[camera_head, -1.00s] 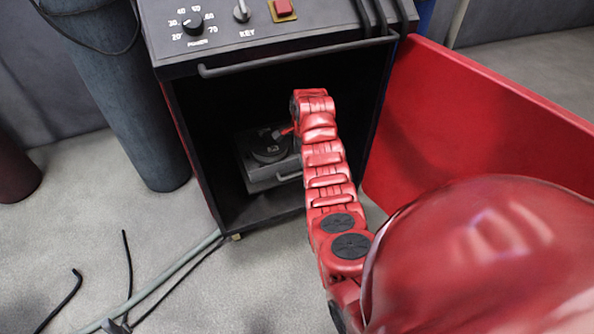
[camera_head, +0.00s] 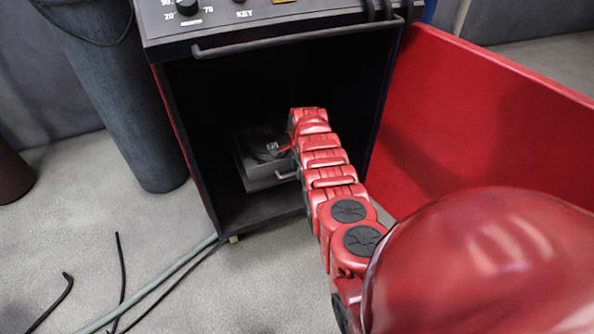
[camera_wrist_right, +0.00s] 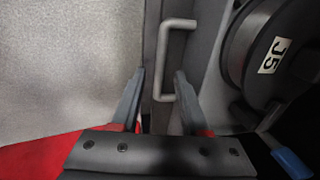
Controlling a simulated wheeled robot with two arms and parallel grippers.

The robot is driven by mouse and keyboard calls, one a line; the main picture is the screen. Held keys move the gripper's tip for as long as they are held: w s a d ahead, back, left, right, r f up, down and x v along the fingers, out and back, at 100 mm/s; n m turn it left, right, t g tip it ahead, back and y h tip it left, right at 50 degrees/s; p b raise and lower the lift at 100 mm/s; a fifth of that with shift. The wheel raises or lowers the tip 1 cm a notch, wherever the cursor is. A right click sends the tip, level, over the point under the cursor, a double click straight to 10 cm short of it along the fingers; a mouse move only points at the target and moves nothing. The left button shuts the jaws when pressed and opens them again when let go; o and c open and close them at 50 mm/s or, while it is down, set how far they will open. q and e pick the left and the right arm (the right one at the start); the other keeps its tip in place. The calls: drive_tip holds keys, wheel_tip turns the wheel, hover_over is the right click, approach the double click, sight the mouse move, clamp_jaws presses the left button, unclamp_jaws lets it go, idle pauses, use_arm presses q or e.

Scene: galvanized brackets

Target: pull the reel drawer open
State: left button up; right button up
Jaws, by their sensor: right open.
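The reel drawer (camera_head: 256,184) is a grey box low inside the dark cabinet, with a dark reel in it. Its U-shaped handle (camera_head: 286,176) is on the front, beside my right arm. In the right wrist view the handle (camera_wrist_right: 178,60) is pale grey and stands out from the drawer front. The reel (camera_wrist_right: 275,60) there carries a white "J5" label. My right gripper (camera_wrist_right: 160,82) is open, its fingertips on either side of the handle's lower part in that picture. I cannot tell whether they touch it. In the head view my arm hides most of this gripper. My left gripper is not in view.
The cabinet (camera_head: 190,150) has a bar (camera_head: 300,42) across its top front edge. A red panel (camera_head: 470,110) stands to the right. A dark gas cylinder (camera_head: 125,110) stands to the left. A hose (camera_head: 160,282) and cables lie on the floor at the lower left.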

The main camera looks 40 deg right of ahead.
clamp_jaws()
idle(1.4)
